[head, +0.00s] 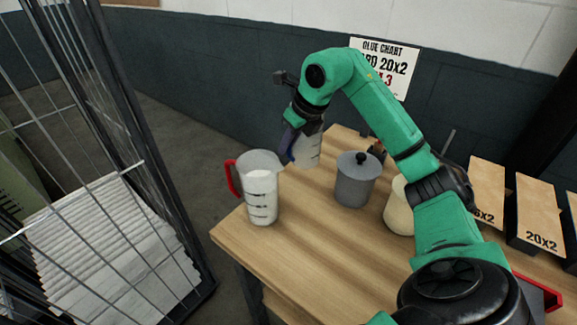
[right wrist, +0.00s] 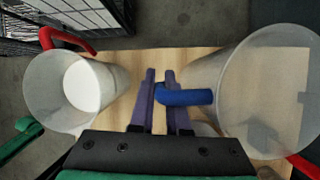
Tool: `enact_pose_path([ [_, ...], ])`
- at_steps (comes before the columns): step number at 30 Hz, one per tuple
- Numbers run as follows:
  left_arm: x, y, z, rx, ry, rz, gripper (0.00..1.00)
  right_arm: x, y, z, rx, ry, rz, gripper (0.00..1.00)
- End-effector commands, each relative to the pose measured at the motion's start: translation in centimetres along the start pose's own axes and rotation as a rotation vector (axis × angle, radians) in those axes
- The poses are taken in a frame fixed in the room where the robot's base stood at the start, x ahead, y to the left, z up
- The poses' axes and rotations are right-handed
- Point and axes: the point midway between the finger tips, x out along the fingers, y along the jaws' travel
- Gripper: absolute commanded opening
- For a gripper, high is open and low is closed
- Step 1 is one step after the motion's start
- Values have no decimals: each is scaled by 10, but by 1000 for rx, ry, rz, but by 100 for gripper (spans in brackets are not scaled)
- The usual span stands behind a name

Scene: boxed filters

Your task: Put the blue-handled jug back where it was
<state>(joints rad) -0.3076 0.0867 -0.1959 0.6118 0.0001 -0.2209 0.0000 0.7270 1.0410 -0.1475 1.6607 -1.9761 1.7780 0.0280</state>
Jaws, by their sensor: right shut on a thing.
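The blue-handled jug (head: 310,150) is a clear, frosted measuring jug at the far edge of the table, partly hidden by my right arm in the head view. In the right wrist view the jug (right wrist: 268,85) is at the right, and its blue handle (right wrist: 188,97) reaches in between my fingers. My right gripper (right wrist: 160,98) is shut on that handle; it also shows in the head view (head: 288,143). I cannot tell whether the jug's base touches the table. My left gripper is not in view.
A red-handled jug (head: 262,195) with white contents stands nearby on the wooden table (head: 310,240). A grey lidded pot (head: 355,182) and a cream container (head: 399,210) stand to its right. Boxes (head: 541,208) are at far right, a wire cage (head: 110,150) at left.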

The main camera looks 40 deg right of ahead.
Motion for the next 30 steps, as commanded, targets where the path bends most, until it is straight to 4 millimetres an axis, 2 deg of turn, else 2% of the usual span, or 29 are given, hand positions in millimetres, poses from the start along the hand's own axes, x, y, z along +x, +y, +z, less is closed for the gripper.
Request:
enact_pose_path([
  [1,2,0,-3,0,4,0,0,10,0,-5,0,3,1,0],
  [9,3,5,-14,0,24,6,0,48,-1,-22,0,1,2,0],
  [18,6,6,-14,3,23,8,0,52,-1,-23,-1,-2,1,0],
  [19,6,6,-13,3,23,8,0,51,-1,-23,-1,-2,1,22],
  [21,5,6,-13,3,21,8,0,51,-1,-23,-1,-1,1,44],
  [30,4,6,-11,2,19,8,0,49,-1,-22,-1,-1,2,44],
])
